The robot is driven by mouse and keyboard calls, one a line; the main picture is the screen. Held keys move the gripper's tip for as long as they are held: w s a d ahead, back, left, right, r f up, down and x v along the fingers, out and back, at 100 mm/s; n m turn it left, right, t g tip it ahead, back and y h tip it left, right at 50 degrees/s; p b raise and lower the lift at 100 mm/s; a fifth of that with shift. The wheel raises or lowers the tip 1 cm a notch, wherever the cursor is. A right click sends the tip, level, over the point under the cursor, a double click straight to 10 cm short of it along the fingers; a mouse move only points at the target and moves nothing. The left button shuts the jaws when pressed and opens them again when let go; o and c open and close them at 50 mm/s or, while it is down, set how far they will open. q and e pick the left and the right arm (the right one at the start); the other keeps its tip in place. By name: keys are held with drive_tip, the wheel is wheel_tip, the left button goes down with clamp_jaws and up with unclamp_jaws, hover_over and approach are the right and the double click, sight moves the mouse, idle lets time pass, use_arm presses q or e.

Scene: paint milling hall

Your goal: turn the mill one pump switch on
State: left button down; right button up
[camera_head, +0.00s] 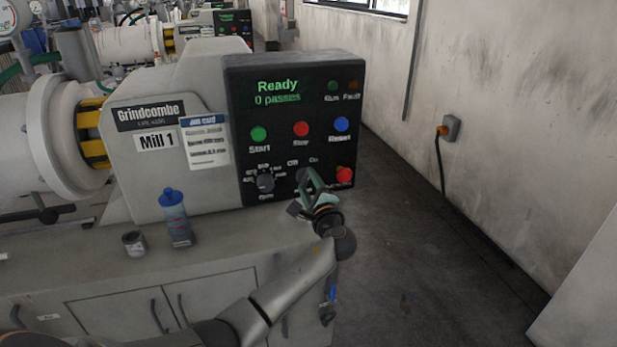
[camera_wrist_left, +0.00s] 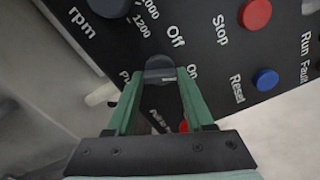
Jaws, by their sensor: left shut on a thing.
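The mill one control panel (camera_head: 240,110) is dark, and its display reads "Ready" and "0 passes". The pump switch is a dark knob (camera_wrist_left: 160,66) beside the labels "Off" and "On" in the left wrist view. My left gripper (camera_head: 308,180) reaches the panel's lower part. Its green fingers (camera_wrist_left: 161,82) are shut on the knob, one on each side. The fingers mostly hide the knob in the head view. I cannot tell for sure which label the knob points to. My right gripper is not in view.
A dark rpm dial (camera_head: 265,183) sits left of the switch and a red button (camera_head: 344,175) right of it. Start, stop and reset buttons are above. A blue-capped bottle (camera_head: 175,218) and a small cup (camera_head: 134,243) stand on the bench. The floor at right is clear.

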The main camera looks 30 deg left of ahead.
use_arm(q)
drive_tip(key=shift+m+p, duration=0.3)
drive_tip(key=shift+m, duration=0.3)
drive_tip(key=shift+c, duration=1.4)
unclamp_jaws()
drive_tip(key=b+v, duration=0.1)
drive_tip(key=v, duration=1.1)
drive_tip(key=shift+s+d+b, duration=0.15)
drive_tip(key=shift+d+b, duration=0.05)
drive_tip(key=shift+b, duration=0.1)
